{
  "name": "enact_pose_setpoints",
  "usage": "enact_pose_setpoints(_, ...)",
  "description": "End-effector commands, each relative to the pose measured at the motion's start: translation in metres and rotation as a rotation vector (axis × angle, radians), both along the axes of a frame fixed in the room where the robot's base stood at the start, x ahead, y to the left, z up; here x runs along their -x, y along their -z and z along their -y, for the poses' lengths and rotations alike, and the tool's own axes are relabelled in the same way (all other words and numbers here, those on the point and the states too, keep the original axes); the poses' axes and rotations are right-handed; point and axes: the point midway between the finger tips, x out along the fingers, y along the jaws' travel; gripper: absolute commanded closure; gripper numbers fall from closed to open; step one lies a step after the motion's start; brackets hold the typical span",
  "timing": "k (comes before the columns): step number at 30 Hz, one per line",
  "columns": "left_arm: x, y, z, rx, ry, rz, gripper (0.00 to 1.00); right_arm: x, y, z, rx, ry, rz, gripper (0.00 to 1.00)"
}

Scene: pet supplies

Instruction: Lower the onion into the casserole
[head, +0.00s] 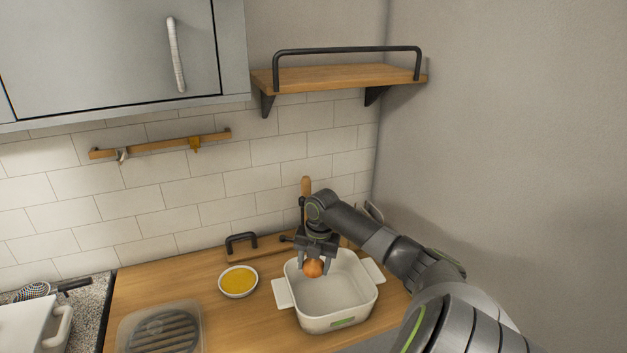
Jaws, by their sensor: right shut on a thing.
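The onion (313,269) is a small orange-brown ball. My right gripper (314,266) is shut on it, pointing down, with the arm reaching in from the right. The casserole (340,323) is a white, open, rectangular dish with a tab handle on each side and a green label on its front. The onion shows over the back left part of the casserole's opening; its exact height above the floor of the dish is hard to tell. The casserole's inside looks empty where it shows. My left gripper is not in view.
A bowl of yellow contents (238,280) stands just left of the casserole. A clear container with a ribbed inside (160,332) is at the front left. A shelf (340,77) and a cabinet (100,50) hang above.

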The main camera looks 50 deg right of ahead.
Motion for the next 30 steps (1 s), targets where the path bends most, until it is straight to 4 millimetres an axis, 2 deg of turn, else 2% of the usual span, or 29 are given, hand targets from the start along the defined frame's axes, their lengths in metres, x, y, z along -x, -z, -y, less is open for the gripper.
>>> enact_pose_setpoints(10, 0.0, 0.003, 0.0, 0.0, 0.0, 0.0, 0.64, 0.0, 0.004, 0.0, 0.0, 0.0, 0.001, 0.73)
enact_pose_setpoints(30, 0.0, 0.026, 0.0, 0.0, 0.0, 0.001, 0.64, 0.0, 0.038, 0.0, 0.001, -0.001, 0.0, 0.73)
